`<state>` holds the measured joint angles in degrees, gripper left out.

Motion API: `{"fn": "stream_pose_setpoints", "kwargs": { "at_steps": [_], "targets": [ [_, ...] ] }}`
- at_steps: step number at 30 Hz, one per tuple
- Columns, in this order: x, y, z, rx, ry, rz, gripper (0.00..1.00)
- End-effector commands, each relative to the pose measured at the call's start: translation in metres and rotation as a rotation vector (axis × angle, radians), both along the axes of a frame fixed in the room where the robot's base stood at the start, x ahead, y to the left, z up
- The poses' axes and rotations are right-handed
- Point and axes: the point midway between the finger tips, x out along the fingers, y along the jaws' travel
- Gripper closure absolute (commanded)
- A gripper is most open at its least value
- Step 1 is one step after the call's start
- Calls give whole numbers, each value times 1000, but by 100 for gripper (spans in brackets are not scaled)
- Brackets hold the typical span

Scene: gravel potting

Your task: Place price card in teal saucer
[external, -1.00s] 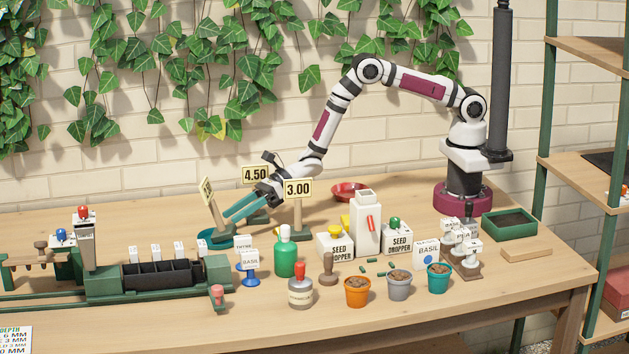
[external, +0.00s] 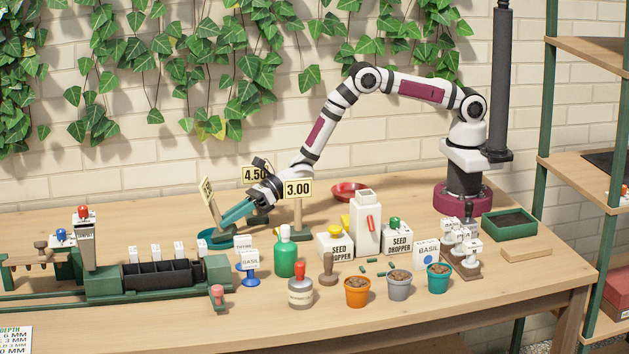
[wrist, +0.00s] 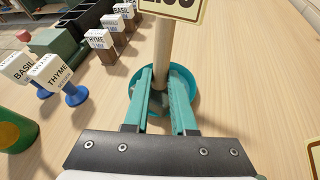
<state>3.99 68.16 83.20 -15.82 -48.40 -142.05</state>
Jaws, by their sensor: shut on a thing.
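The price card (external: 207,190) is a cream sign on a wooden post, leaning left in the external view. Its post (wrist: 163,45) and the card's lower edge (wrist: 172,9) show in the wrist view. My gripper (external: 226,217) has its teal fingers closed around the lower post; they also show in the wrist view (wrist: 160,78). The teal saucer (external: 203,238) lies directly below, its rim (wrist: 188,76) showing around the fingers in the wrist view. The post's foot is mostly hidden by the fingers, so I cannot tell whether it touches the saucer.
Price cards reading 4.50 (external: 255,174) and 3.00 (external: 298,189) stand close to my wrist. A green bottle (external: 286,255) and blue-footed seed labels (external: 249,262) are in front. A red dish (external: 349,191) lies behind.

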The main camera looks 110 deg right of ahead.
Motion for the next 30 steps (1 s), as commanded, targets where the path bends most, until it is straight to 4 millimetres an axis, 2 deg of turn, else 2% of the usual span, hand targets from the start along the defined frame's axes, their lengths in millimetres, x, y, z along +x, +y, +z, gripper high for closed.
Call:
{"fn": "stream_pose_setpoints", "kwargs": {
  "at_steps": [5, 8, 15, 17, 21, 24, 26, 30],
  "targets": [
    [0, 0, 1, 0, -2, 0, 100],
    [1, 0, 10, 0, -3, 1, 100],
    [1, 0, 73, -1, -7, 1, 100],
    [1, 0, 85, -1, -7, 1, 100],
    [5, 7, 133, -42, -147, 1, 100],
    [7, 6, 160, -94, -261, -19, 100],
    [7, 5, 161, -113, -294, -28, 100],
    [6, 4, 117, -121, -300, -32, 100]
  ]
}}
